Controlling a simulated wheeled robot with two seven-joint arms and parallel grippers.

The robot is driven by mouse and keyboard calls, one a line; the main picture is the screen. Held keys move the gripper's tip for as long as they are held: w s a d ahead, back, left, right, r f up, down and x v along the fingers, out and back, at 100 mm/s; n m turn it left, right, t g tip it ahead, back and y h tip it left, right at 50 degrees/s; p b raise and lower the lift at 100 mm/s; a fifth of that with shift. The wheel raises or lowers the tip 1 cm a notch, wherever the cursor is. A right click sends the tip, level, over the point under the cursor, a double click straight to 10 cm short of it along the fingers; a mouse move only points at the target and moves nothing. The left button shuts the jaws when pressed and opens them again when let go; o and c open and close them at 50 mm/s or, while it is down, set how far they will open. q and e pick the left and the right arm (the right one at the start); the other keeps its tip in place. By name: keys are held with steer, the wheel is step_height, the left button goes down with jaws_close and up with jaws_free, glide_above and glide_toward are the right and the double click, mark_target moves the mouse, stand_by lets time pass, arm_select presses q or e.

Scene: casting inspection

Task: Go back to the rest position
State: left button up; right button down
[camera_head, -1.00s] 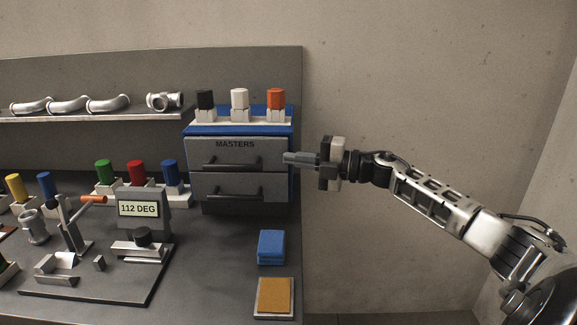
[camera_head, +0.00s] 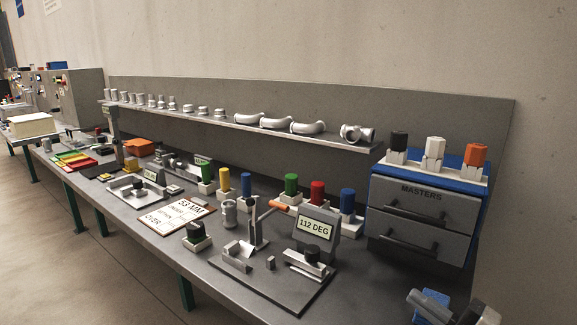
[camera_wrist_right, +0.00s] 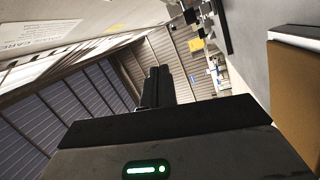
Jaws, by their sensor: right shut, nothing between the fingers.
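My right gripper (camera_head: 418,300) shows at the bottom right of the head view, low beside the bench's right end, with part of it cut off by the picture's edge. In the right wrist view its two dark fingers (camera_wrist_right: 158,84) are together with nothing between them. My left gripper is in neither view. The grey drawer cabinet marked MASTERS (camera_head: 424,210) stands above and behind the right gripper, apart from it, and both drawers look shut.
A blue block (camera_head: 436,297) lies partly behind the right gripper. A shelf (camera_head: 335,142) bears several metal castings. A brown pad (camera_wrist_right: 294,100) is close on the right in the wrist view.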

steer(key=s+a+m+t+h+p, duration=0.1)
steer(key=s+a+m+h+p, duration=0.1)
steer(key=s+a+m, duration=0.55)
steer(key=s+a+f+m+g+h+b, duration=0.25)
steer(key=s+f+m, duration=0.35)
steer(key=f, duration=0.4)
steer(key=s+a+f+m+g+h+b, duration=0.2)
steer(key=s+f+m+g+h, duration=0.2)
steer(key=f+m, duration=0.45)
arm_select(q)
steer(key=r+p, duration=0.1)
steer(key=p, duration=0.3)
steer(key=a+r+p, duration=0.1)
steer(key=p, duration=0.3)
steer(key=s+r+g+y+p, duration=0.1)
steer(key=p, duration=0.3)
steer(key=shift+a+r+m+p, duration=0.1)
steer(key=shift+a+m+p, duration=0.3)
arm_select(e)
steer(key=shift+n+h, duration=0.55)
steer(key=shift+n, duration=0.35)
steer(key=r, duration=0.1)
steer(key=d+r, duration=0.1)
steer(key=r, duration=0.1)
steer(key=d+r, duration=0.1)
steer(key=r, duration=0.1)
steer(key=shift+s+d+r, duration=0.1)
steer(key=shift+r, duration=0.05)
